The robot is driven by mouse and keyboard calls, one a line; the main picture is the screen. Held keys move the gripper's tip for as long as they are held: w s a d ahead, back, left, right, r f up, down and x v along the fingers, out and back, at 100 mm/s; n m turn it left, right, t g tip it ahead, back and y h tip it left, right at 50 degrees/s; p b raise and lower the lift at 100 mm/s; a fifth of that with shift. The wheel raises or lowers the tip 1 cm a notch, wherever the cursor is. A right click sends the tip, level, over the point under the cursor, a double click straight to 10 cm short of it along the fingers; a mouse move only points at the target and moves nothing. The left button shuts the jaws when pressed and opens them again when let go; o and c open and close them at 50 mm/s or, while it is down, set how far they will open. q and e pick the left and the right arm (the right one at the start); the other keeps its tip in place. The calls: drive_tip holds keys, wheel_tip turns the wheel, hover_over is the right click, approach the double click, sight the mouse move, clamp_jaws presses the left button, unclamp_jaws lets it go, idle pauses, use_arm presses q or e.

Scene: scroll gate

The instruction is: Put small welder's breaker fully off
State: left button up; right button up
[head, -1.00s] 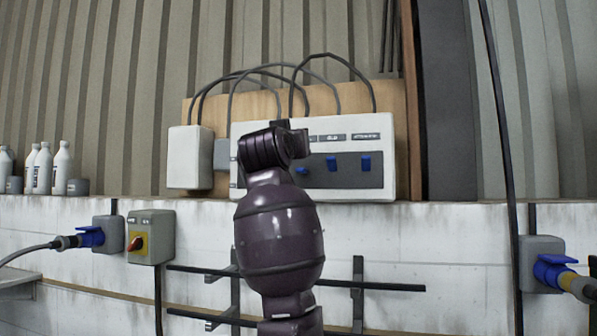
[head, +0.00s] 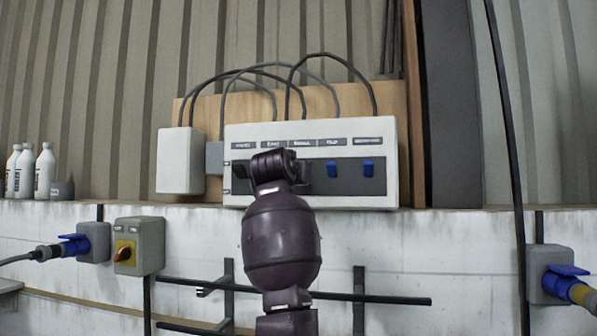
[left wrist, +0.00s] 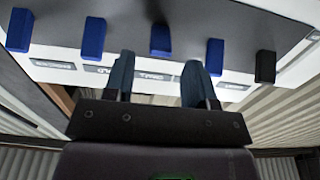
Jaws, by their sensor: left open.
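The white breaker box (head: 212,195) would be misplaced here, so I name it by its front: the white breaker panel (head: 390,185) is on a wooden board above the ledge. Its small labels are hard to read; the third from the left appears to read "SMALL" (head: 302,143). Two blue levers, the fourth (head: 332,170) and fifth (head: 368,170), show right of my left gripper (head: 275,168), which hides the middle levers. In the left wrist view, my left gripper (left wrist: 158,78) is open and empty, with a blue lever (left wrist: 160,40) beyond the gap between its fingers. A black lever (left wrist: 265,67) is at the right. My right gripper is out of view.
Cables (head: 300,80) arch above the panel. A grey box with a red-and-yellow rotary switch (head: 124,253) and blue plugs (head: 75,245) are on the wall at left. Another plug (head: 562,280) is at right. White bottles (head: 45,170) stand on the ledge.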

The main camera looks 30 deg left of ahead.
use_arm(q)
drive_tip(key=shift+p+x, duration=0.5)
drive_tip(key=shift+x, duration=1.45)
drive_tip(key=c, duration=0.9)
